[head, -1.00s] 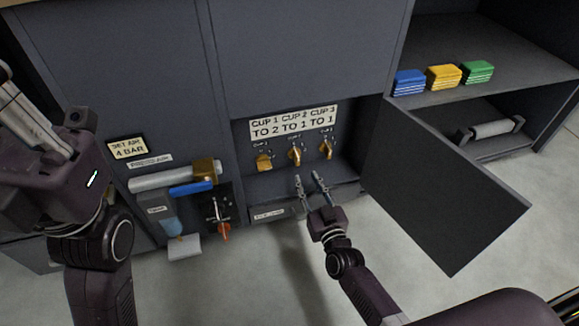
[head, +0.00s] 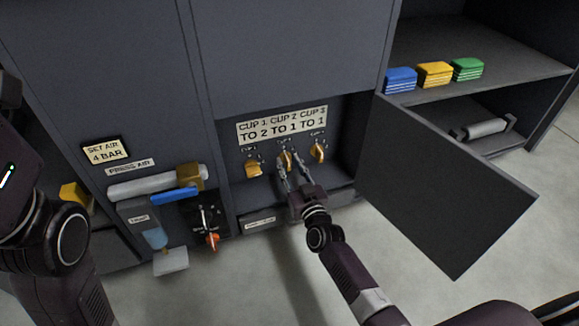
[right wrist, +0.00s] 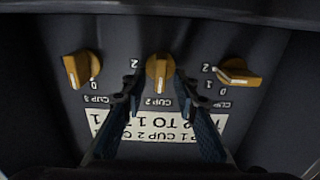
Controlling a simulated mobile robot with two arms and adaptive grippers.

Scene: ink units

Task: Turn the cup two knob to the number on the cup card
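The cup card (head: 282,124) reads CUP 1 TO 2, CUP 2 TO 1, CUP 3 TO 1. Below it are three orange knobs: cup 1 (head: 253,168), cup 2 (head: 287,157) and cup 3 (head: 318,151). In the right wrist view, which is upside down, the cup 2 knob (right wrist: 158,70) has its white mark pointing straight towards its CUP 2 label. A 2 shows beside it; its other numerals are hidden. My right gripper (right wrist: 156,87) is open, its fingers on both sides of this knob with gaps visible. My left gripper's fingers are out of view; its arm stands at the left.
The open cabinet door (head: 440,190) stands close to the right of my right arm. A blue-handled valve (head: 173,196) and a red-tipped lever (head: 212,240) are left of the knobs. Blue, yellow and green stacks (head: 434,74) lie on the right shelf.

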